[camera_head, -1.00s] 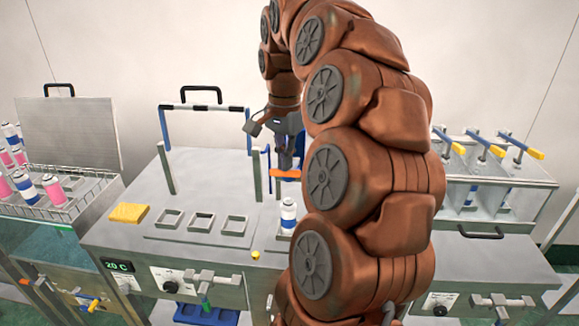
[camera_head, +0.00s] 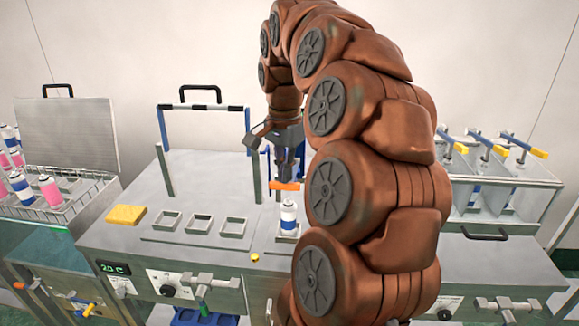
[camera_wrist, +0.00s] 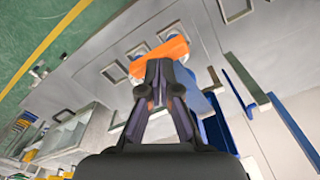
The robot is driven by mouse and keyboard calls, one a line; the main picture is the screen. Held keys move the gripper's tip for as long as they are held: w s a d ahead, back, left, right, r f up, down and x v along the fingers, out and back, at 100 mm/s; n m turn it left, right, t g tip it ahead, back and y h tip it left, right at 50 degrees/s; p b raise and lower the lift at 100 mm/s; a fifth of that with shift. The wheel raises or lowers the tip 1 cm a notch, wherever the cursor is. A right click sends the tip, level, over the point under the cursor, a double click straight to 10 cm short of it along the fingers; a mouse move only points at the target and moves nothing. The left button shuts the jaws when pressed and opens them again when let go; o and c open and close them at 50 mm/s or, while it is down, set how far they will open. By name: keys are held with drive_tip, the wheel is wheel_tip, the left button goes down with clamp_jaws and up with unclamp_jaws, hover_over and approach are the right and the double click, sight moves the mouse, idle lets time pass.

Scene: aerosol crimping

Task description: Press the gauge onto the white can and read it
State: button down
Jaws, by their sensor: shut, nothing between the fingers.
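The white can (camera_head: 288,219) with a blue band stands upright in the holder at the right of the middle bench's row of sockets. My gripper (camera_head: 287,180) is above it, pointing down, fingers together. An orange piece (camera_head: 285,186) lies across the fingertips, just above the can's top; a small gap seems to remain. In the wrist view the shut fingers (camera_wrist: 158,75) meet the orange piece (camera_wrist: 160,55), which covers most of the can below. I cannot tell whether the orange piece is part of the gauge; no gauge dial is readable.
Three empty square sockets (camera_head: 199,223) and a yellow block (camera_head: 126,215) lie left of the can. A blue frame (camera_head: 163,130) stands behind. A rack (camera_head: 72,205) of pink and white cans is at left, lever presses (camera_head: 500,165) at right. My arm hides the bench's right part.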

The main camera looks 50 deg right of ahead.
drive_tip(key=shift+s+a+f+b, duration=0.2)
drive_tip(key=shift+f+b, duration=0.55)
drive_tip(key=shift+f, duration=0.25)
drive_tip(key=shift+s+a+f+b, duration=0.1)
drive_tip(key=shift+a+f+b, duration=0.05)
drive_tip(key=shift+f+b, duration=0.75)
drive_tip(key=shift+s+a+f+b, duration=0.1)
drive_tip(key=shift+a+f+b, duration=0.1)
drive_tip(key=shift+f+b, duration=0.7)
drive_tip(key=shift+f+p, duration=0.15)
drive_tip(key=shift+p, duration=0.25)
wheel_tip(320, 180, up, 14)
drive_tip(key=p, duration=0.6)
hover_over(284, 186)
drive_tip(key=w+d, duration=0.1)
drive_tip(key=d, duration=0.1)
drive_tip(key=shift+w+a, duration=0.1)
